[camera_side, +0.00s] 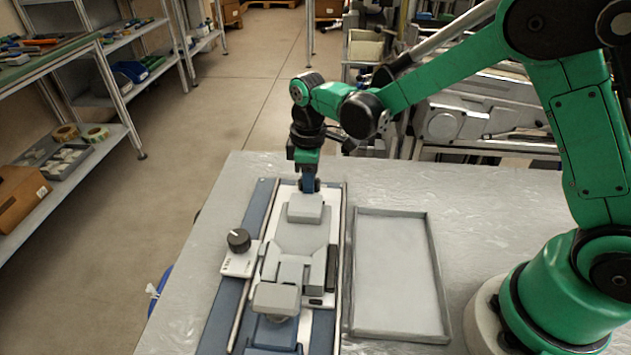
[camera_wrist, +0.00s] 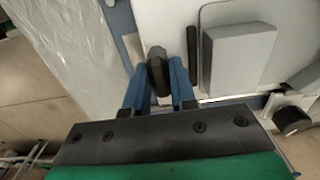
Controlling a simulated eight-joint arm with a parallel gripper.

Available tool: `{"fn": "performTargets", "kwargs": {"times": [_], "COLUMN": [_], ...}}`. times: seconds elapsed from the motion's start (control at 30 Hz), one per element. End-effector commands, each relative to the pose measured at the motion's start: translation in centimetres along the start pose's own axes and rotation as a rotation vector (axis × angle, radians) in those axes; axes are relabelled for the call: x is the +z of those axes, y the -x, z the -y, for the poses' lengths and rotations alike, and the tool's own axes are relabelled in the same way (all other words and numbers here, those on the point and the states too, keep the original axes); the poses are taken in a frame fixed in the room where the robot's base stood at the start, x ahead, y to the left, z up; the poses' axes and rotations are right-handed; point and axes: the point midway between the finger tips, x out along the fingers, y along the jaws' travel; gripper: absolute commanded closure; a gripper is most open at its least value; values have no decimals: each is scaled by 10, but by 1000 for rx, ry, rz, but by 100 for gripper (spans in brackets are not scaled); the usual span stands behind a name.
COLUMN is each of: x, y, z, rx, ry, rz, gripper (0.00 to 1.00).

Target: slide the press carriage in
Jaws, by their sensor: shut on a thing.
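The press (camera_side: 303,240) stands on the table, with pale grey blocks and plates over a long blue base (camera_side: 219,318). I take the pale part at its far end, with a raised grey block (camera_side: 305,208), as the carriage; its exact limits are unclear. The block also shows in the wrist view (camera_wrist: 238,57). My gripper (camera_side: 310,184) is low at the far end of the press. In the wrist view its blue fingers (camera_wrist: 160,82) are shut on a dark knob (camera_wrist: 157,66) beside the pale plate. The fingers mostly hide the knob in the side view.
A small white box with a black dial (camera_side: 238,240) sits at the left of the press. An empty grey tray (camera_side: 438,285) lies to its right. The table (camera_side: 490,195) is bare behind the tray. Shelves (camera_side: 70,180) stand beyond the table at left.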

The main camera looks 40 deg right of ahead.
Motion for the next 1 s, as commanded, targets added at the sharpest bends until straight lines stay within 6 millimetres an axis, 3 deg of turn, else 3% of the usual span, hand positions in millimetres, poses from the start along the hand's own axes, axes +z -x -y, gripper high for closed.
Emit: {"fn": "performTargets", "kwargs": {"times": [0.4, 0.77, 0.8, 1.0], "x": [-1, -1, -1, 0], "y": [0, 0, 0, 0], "z": [69, 76, 76, 75], "rx": [0, -6, -6, -4], "ry": [4, 3, 3, 2], "rz": [0, -1, -1, -1], "gripper": [100, 100, 68, 66]}}
